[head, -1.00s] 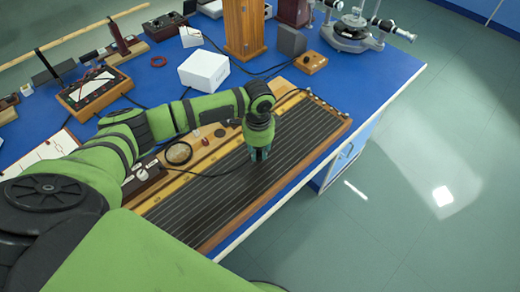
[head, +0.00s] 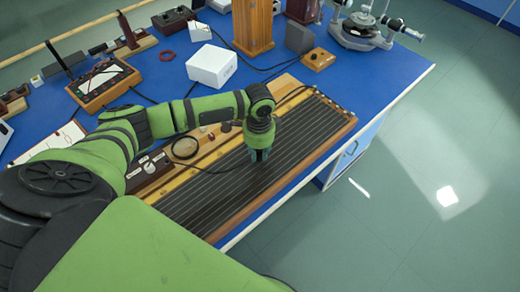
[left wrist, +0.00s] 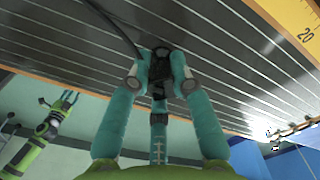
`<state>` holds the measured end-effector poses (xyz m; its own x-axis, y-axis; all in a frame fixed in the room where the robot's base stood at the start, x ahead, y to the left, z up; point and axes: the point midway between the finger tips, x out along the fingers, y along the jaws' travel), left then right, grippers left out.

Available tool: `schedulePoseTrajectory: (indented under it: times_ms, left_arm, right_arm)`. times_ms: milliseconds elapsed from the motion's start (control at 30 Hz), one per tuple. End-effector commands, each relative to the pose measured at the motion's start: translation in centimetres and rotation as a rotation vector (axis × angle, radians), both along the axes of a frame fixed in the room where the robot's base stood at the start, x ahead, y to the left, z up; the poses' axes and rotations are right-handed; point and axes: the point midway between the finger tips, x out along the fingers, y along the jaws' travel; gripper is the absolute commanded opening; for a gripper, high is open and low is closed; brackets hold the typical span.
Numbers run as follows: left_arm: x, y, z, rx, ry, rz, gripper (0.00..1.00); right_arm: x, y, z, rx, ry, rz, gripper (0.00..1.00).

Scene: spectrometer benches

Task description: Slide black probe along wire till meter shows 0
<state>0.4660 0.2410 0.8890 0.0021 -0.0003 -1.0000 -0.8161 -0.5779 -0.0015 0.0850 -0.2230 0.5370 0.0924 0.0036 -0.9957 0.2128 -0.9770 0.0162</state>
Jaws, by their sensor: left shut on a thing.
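The long board strung with parallel wires (head: 305,140) lies along the bench's near right edge. My left gripper (head: 261,155) points down at the middle of the board. I cannot tell exactly where the tip touches the wire. A wooden-cased meter (head: 103,80) stands at the back left; its reading is too small to make out. My right gripper (left wrist: 66,102) shows small in the left wrist view, away from the board; its jaws are unclear.
A white box (head: 212,65), a wooden box with knobs (head: 319,59) and a wooden column (head: 252,25) stand behind the board. Floor lies beyond the bench's right edge.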

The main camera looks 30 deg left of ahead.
Motion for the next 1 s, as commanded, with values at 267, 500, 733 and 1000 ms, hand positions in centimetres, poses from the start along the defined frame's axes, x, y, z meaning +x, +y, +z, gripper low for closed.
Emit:
schedulePoseTrajectory:
  times_ms: [267, 500, 733, 1000]
  left_arm:
    - [0.02, 0.02, 0.02, 0.000, 0.000, 0.000, 0.00]
    - [0.01, 0.00, -0.04, 0.000, 0.000, 0.001, 0.00]
    - [-0.02, 0.01, -0.18, 0.000, 0.001, 0.001, 0.00]
    - [-0.09, -0.01, -0.39, 0.000, 0.003, 0.000, 0.00]
  right_arm:
    - [-0.01, -0.02, 0.01, 0.000, 0.000, 0.001, 0.40]
    - [-0.01, -0.02, 0.20, 0.000, 0.000, 0.001, 0.40]
    - [-0.03, -0.03, 0.38, 0.000, 0.000, 0.001, 0.40]
    - [-0.04, -0.04, 0.56, 0.000, 0.001, 0.000, 0.40]
